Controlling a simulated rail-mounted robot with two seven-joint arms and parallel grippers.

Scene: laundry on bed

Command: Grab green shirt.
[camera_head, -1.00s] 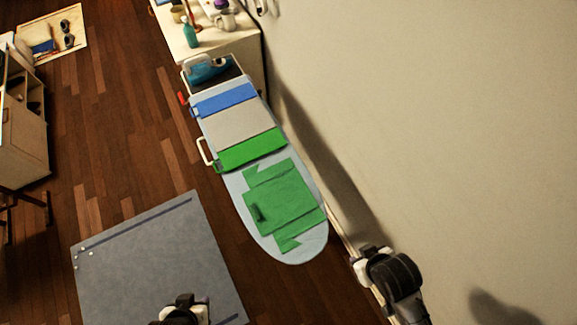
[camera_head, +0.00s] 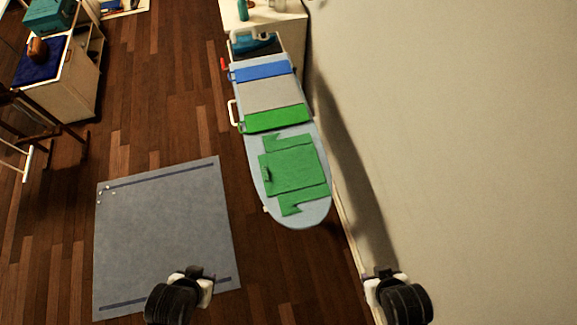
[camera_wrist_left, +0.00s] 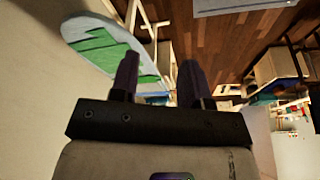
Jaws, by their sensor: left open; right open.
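The green shirt (camera_head: 294,171) lies spread flat on the rounded near end of the ironing board (camera_head: 308,216) in the head view. It also shows in the left wrist view (camera_wrist_left: 98,48), partly hidden behind a finger. My left gripper (camera_head: 195,273) is at the bottom of the head view, over the near edge of the grey mat, apart from the shirt. In the left wrist view its two fingers (camera_wrist_left: 158,80) are spread with nothing between them. My right gripper (camera_head: 384,274) is at the bottom right by the wall, apart from the shirt and empty.
The board carries a green band (camera_head: 276,118), a grey part and a blue band (camera_head: 260,71), with an iron (camera_head: 252,44) at its far end. A wall stands close on the right. A grey mat (camera_head: 165,230) lies on the wooden floor. A white cabinet (camera_head: 290,24) stands behind.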

